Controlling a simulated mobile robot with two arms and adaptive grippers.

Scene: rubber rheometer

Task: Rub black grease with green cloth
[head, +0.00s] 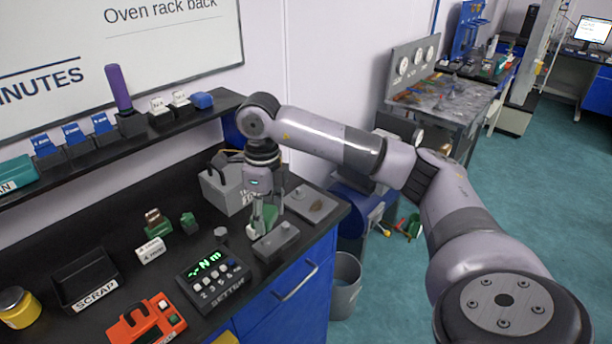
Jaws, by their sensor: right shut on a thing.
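My right gripper (262,222) reaches down over the black bench near its front right corner. It is shut on a green cloth (267,214), which shows as a small green patch between and beside the fingers. The gripper partly hides the cloth. The cloth is right above or behind a low grey block (276,241); I cannot tell if they touch. A flat grey-brown plate (312,204) lies to the right of the gripper with a small dark spot (317,206) on it, which may be the black grease; it is too small to be sure. My left gripper is not in view.
A grey box (222,190) stands behind the gripper. A settings keypad (213,278), a SCRAP tray (86,279), a red-orange device (146,320) and a yellow jar (18,308) sit to the left. A shelf (60,170) runs along the wall.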

